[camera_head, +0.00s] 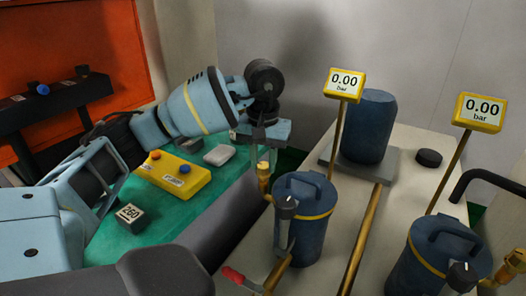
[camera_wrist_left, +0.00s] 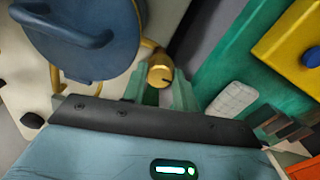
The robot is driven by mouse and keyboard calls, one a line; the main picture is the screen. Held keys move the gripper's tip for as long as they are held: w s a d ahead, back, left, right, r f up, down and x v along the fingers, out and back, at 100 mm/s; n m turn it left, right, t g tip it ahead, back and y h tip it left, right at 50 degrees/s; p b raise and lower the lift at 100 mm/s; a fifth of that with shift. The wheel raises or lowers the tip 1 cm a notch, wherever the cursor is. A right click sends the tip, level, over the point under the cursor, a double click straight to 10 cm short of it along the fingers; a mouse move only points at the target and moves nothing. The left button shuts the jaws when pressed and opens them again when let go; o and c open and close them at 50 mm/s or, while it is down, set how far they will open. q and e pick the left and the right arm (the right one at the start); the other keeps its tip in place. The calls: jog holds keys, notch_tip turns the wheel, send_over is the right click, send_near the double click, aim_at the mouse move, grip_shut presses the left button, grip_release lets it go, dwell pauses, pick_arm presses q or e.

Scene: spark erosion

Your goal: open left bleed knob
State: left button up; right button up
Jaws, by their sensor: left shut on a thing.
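The left bleed knob (camera_head: 264,168) is a small brass knob on an elbow fitting at the left side of the left blue filter canister (camera_head: 312,222). My left gripper (camera_head: 264,148) comes down on it from above, its fingers around the knob's top. The left gauge (camera_head: 345,83) reads 0.00 bar. My right gripper is not in view.
A second blue canister (camera_head: 437,262) with its own gauge (camera_head: 481,111), also at 0.00 bar, stands at right. A lever with a red grip (camera_head: 236,276) is low in front. A yellow button box (camera_head: 172,178) and a block marked 260 (camera_head: 131,217) lie on the green surface.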

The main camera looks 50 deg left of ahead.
pick_arm(q)
jog(key=shift+r+n+p, duration=0.15)
jog(key=shift+n+p, duration=0.5)
jog(key=shift+n, duration=0.45)
jog(key=n+p, duration=0.2)
jog(key=n, duration=0.1)
jog(key=shift+n+p, duration=0.45)
jog(key=shift+n, duration=0.75)
jog(key=n+p, duration=0.1)
jog(key=n, duration=0.1)
jog(key=shift+n, duration=0.3)
jog(key=n+p, duration=0.1)
jog(key=n, duration=0.3)
jog(key=shift+p, duration=0.4)
jog(key=shift+n+p, duration=0.5)
jog(key=shift+n, duration=1)
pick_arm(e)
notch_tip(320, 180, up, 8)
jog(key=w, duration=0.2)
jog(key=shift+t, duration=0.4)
pick_arm(q)
jog(key=shift+f, duration=0.2)
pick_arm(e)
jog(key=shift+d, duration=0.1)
